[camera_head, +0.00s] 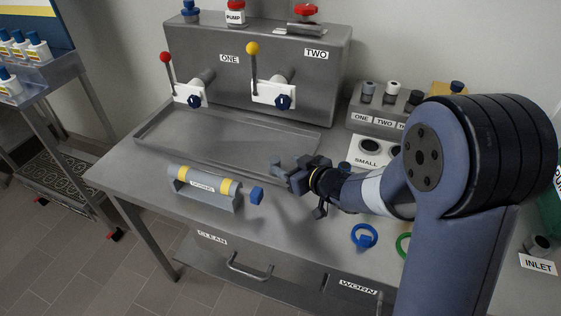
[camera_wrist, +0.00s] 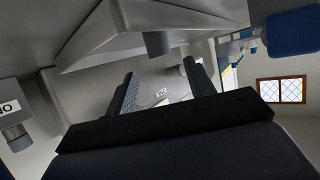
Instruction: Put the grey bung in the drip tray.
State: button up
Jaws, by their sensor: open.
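Several small capped plugs stand in a grey block labelled ONE and TWO at the back right in the head view. The one over ONE has a grey top (camera_head: 369,87) and may be the grey bung, but I cannot tell for sure. The drip tray (camera_head: 150,135) appears to be the shallow, empty metal tray in front of the tank. My gripper (camera_head: 284,178) is over the bench, near the tray's front right edge, apart from the plugs. In the wrist view my gripper (camera_wrist: 160,80) is open, with nothing between its fingers.
A blue ring (camera_head: 364,236) lies front right. The tank (camera_head: 260,60) with two levers stands behind the tray. My arm hides part of the right side.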

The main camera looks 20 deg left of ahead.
jog(key=v, duration=0.6)
jog(key=shift+d, duration=0.2)
jog(key=shift+s+r, duration=0.1)
dwell(1.0)
